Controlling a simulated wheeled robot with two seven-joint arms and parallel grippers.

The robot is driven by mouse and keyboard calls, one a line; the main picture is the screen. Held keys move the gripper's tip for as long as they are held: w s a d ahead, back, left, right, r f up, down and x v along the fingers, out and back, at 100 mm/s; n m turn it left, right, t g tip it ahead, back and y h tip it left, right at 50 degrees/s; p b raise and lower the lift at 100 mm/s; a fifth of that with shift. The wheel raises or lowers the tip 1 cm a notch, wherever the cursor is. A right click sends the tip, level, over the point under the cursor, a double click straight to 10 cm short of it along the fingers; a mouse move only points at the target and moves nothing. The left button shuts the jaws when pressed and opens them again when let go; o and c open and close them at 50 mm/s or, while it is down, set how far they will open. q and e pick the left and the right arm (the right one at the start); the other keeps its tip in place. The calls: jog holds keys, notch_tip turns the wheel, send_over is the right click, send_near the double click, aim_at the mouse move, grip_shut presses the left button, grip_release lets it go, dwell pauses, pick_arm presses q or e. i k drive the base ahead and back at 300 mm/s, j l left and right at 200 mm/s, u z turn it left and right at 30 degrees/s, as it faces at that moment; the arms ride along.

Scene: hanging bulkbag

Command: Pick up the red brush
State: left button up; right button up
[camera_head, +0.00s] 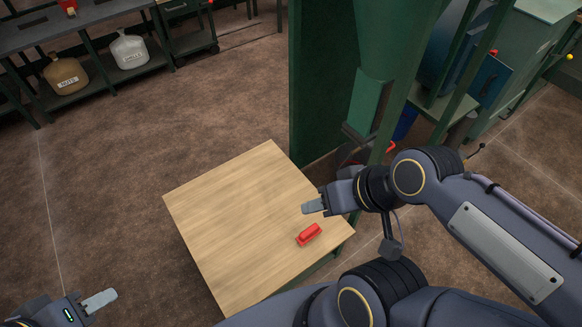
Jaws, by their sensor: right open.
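The red brush (309,234) lies on the wooden table (225,205), near its right edge. My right gripper (312,207) is just above the brush in the picture, apart from it and pointing left. It is open, with nothing seen between its fingers. My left gripper (101,300) is at the bottom left, off the table and far from the brush. Only one finger of it shows clearly, so its opening cannot be told.
A green machine frame (326,80) stands behind the table's right side. Most of the tabletop is bare.

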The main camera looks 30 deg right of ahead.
aim_at(311, 233)
jog(key=z, duration=1.2)
